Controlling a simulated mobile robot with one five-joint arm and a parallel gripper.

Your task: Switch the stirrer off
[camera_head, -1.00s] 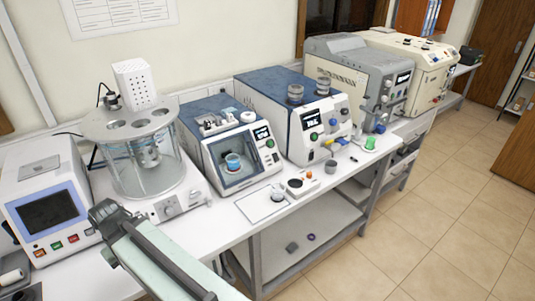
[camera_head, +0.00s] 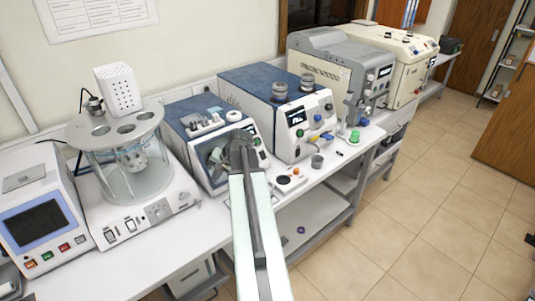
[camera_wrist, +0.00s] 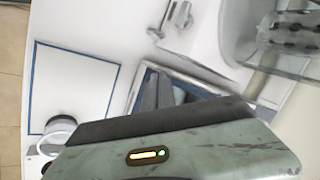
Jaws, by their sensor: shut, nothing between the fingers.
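A glass vessel unit (camera_head: 128,168) stands left of centre in the head view, with a white perforated box on top. Its white base carries a control panel (camera_head: 143,222) with a round knob (camera_head: 158,210) and two small rocker switches (camera_head: 121,231). This looks like the stirrer unit; the switch positions are too small to read. My gripper (camera_head: 238,148) is shut and empty, to the right of this panel and in front of a blue-topped machine.
A blue-topped machine (camera_head: 184,108) stands behind my gripper, its window partly hidden by it. A screen device (camera_head: 38,215) stands at far left. A second blue-topped machine (camera_head: 262,85) stands to the right. The bench front beside the panel (camera_head: 190,235) is clear.

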